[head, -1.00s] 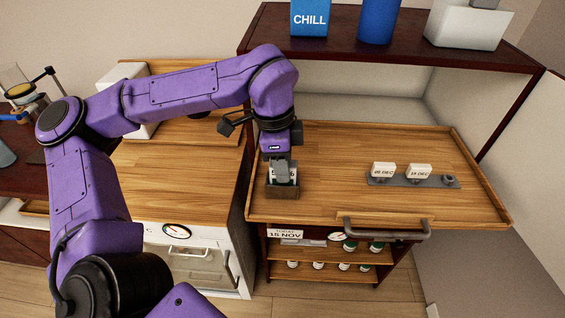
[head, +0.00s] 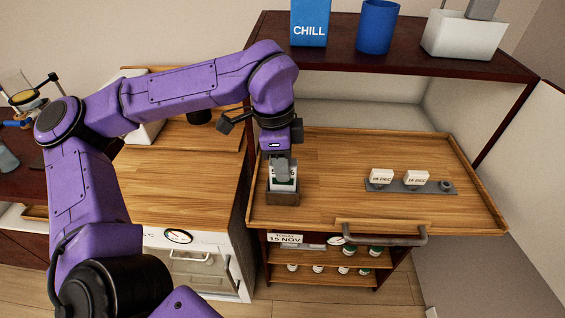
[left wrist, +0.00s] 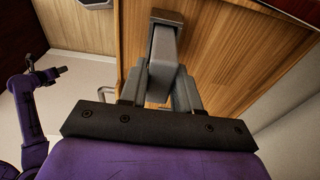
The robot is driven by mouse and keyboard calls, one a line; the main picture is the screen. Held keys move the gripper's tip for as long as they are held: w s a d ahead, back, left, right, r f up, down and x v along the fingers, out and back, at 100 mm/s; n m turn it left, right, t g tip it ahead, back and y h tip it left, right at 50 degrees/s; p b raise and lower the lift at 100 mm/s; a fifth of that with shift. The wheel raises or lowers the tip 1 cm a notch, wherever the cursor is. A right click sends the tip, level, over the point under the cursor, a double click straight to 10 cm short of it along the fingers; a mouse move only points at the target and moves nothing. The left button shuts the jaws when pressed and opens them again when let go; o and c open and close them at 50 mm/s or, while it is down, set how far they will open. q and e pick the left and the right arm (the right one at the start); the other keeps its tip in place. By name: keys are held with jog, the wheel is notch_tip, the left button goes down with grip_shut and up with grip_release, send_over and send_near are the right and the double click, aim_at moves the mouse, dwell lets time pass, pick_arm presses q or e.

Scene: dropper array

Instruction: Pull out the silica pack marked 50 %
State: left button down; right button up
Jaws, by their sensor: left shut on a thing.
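My left gripper (head: 283,172) is shut on a white silica pack (head: 292,185) in the head view. The pack stands upright, its lower end in a small brown wooden box (head: 283,199) at the left of the wooden tray top. The gripper covers part of its face, and its marking is too small to read.
A dark shelf (head: 400,50) above holds a blue CHILL box (head: 310,22), a blue cup (head: 377,27) and a white bin (head: 463,35). The tray's middle is clear.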

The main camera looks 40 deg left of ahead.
pick_arm(q)
jog(key=shift+r+p, duration=1.5)
jog(key=shift+r, duration=1.15)
